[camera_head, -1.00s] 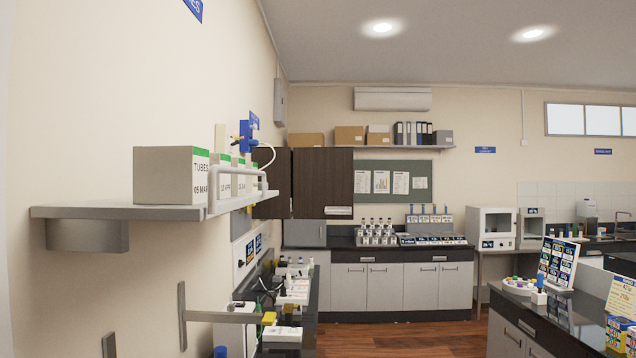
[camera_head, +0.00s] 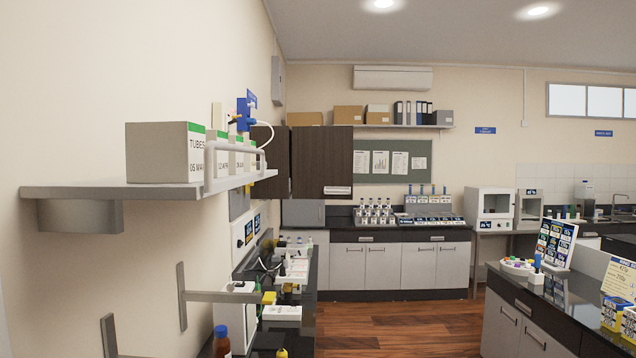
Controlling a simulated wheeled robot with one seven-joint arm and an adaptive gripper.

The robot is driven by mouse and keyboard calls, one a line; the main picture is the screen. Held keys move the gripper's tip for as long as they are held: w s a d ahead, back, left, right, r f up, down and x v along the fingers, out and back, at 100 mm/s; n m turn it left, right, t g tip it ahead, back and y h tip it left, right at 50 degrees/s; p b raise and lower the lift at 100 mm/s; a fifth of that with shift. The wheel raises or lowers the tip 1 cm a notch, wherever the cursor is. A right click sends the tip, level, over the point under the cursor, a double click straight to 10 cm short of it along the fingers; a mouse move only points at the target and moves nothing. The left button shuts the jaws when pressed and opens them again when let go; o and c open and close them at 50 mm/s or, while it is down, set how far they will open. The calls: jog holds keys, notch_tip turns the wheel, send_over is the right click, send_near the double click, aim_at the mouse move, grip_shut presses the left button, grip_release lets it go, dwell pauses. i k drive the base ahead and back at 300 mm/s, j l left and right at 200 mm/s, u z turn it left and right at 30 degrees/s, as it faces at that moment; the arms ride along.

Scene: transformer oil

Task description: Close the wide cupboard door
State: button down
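A dark wood wall cupboard (camera_head: 269,160) hangs on the left wall beyond the tube shelf. A wide dark wood door panel (camera_head: 322,158) stands beside it, facing me, with a pale handle (camera_head: 338,190) low on its right part. It looks swung out from the left wall, but the hinge and cupboard inside are not clear. The panel is well ahead of me, above the back counter. My gripper is not in view.
A grey shelf (camera_head: 110,192) with a tubes box (camera_head: 165,152) juts from the left wall close by. Below it, a left bench holds instruments and a brown bottle (camera_head: 221,341). An island counter (camera_head: 535,310) is at right. Wood floor (camera_head: 390,325) between is clear.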

aim_at(323, 156)
jog(key=i+l, duration=0.15)
jog(key=i, duration=0.3)
jog(key=i+l+u, duration=0.1)
jog(key=i, duration=0.35)
jog(key=i+l+u, duration=0.1)
jog(key=i+l, duration=0.15)
jog(key=i, duration=0.15)
